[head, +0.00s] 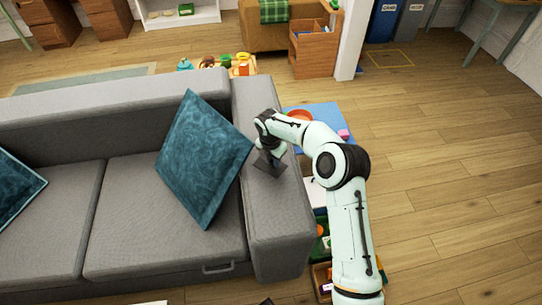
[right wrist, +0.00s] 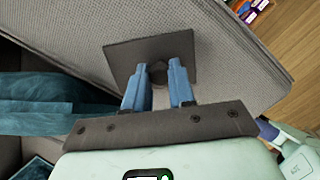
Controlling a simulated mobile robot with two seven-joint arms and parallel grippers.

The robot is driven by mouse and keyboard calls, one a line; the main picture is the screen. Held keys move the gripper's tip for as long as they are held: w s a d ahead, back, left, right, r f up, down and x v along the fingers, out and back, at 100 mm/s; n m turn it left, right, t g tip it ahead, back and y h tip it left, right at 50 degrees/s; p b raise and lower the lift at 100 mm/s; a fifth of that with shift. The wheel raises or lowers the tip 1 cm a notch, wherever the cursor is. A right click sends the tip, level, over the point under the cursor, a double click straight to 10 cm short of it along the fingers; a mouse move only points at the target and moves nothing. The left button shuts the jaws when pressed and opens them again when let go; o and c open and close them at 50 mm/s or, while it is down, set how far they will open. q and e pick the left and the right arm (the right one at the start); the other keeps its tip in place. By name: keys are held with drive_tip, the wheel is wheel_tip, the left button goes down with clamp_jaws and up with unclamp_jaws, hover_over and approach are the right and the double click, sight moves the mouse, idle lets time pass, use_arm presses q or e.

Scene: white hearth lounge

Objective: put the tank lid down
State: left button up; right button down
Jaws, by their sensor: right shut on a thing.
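The tank lid (head: 271,166) is a thin dark grey square plate, seen over the grey sofa's right armrest (head: 265,215). In the right wrist view the lid (right wrist: 185,50) has a dark round knob (right wrist: 158,73) between my two blue fingers. My right gripper (head: 268,152) is shut on this knob, with the plate beyond the fingertips. The lid lies on or just above the armrest fabric; I cannot tell whether it touches. My left gripper is not in view.
A teal cushion (head: 203,158) leans just left of the lid. Right of the armrest, partly behind my arm, are a blue mat (head: 322,113) with an orange bowl (head: 299,116) and boxes of small items. Open wooden floor (head: 450,170) lies farther right.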

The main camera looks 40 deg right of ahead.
drive_tip(key=shift+w+d+p, duration=0.2)
drive_tip(key=shift+w+d, duration=0.25)
drive_tip(key=shift+w, duration=0.4)
drive_tip(key=shift+w+d+p, duration=0.15)
drive_tip(key=shift+w+d, duration=0.3)
drive_tip(key=shift+w, duration=0.4)
drive_tip(key=shift+f, duration=1.75)
drive_tip(key=shift+f, duration=0.1)
drive_tip(key=c, duration=0.9)
unclamp_jaws()
drive_tip(key=shift+c, duration=0.2)
